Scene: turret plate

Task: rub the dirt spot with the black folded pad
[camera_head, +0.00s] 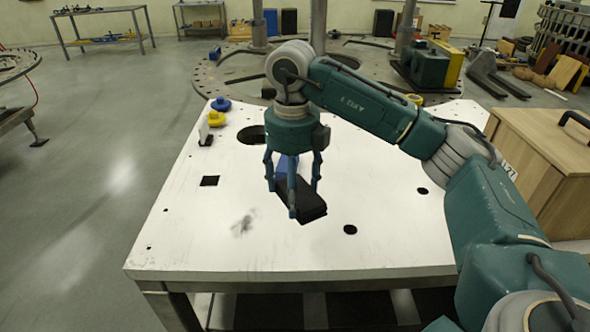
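The black folded pad (309,207) is at the middle of the white plate (185,240), partly hidden by my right gripper's fingers. My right gripper (293,198) comes down over the pad with its fingers around it. I cannot tell whether the fingers press on the pad, or whether the pad touches the plate. Something blue (288,166) shows between the fingers. The dirt spot (243,226) is a grey smudge on the plate, left of the pad and a little nearer the front edge. My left gripper is out of view.
Yellow (216,119) and blue (221,104) knob-like pieces and a small white upright piece (204,131) stand at the back left of the plate. The plate has several dark holes. A wooden case (545,165) is at the right. The plate's front left is clear.

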